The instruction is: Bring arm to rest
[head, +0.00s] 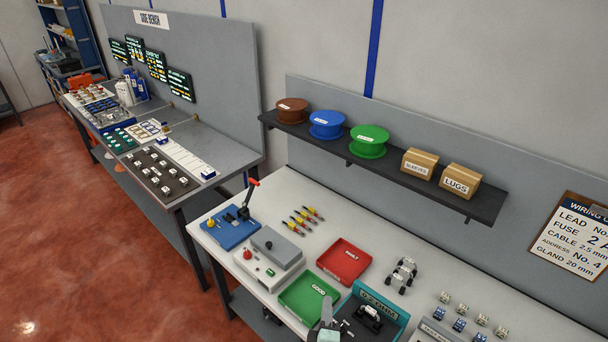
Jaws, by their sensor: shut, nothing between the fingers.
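A pale grey and dark piece (327,318), which looks like part of my own arm, rises from the bottom edge of the picture. Whatever lies below the picture's edge is hidden.
A shelf (365,160) with spools runs above; a side bench (200,150) stands left.

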